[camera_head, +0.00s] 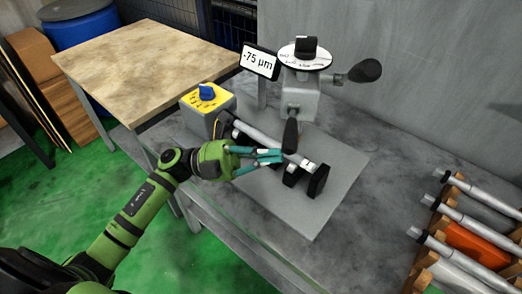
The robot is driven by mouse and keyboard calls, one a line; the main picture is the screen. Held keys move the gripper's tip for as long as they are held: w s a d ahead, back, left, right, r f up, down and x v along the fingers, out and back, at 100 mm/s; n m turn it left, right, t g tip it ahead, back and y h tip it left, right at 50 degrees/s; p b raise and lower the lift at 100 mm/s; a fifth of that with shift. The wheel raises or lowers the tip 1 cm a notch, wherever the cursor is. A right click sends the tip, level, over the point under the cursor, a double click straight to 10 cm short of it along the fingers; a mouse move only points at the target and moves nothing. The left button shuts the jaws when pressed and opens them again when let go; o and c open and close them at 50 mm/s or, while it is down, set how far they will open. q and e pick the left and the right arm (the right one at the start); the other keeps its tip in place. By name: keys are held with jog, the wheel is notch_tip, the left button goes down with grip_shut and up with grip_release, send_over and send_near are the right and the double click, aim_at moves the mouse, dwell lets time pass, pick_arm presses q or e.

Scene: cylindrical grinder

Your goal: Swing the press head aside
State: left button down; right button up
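The press head (300,97) is a grey metal block on a post, with a round white dial and black knob on top. A lever with a black grip (365,71) sticks out to its right, and a dark rounded piece (290,135) hangs below it over a metal shaft (262,138). The shaft lies slanted across black supports (317,182) on a grey base plate (325,208). My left gripper (281,157), green with teal fingers, is at the near side of the shaft, below the head. Its fingers converge at the shaft, but their grip is unclear. My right gripper is out of view.
A display (260,61) reading -75 µm and a yellow box with a blue knob (207,93) stand left of the head. A wooden rack with several shafts (458,228) is at right. A wooden table (145,68) adjoins at left. A grey wall stands behind.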

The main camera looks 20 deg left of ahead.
pick_arm(q)
jog(key=shift+d+p, duration=0.3)
jog(key=shift+d, duration=0.15)
jog(key=w+d+n+t+y+p, duration=0.1)
jog(key=w+d+n+t+y, duration=0.2)
jog(key=d, duration=0.7)
jog(key=w+d+n+t+y+p, duration=0.1)
jog(key=w+d+n+t+y, duration=0.3)
jog(key=w+d+t, duration=0.3)
jog(key=shift+w+d+n+t, duration=0.3)
jog(key=shift+d+t, duration=0.8)
jog(key=shift+d, duration=1.05)
jog(key=shift+a, duration=0.1)
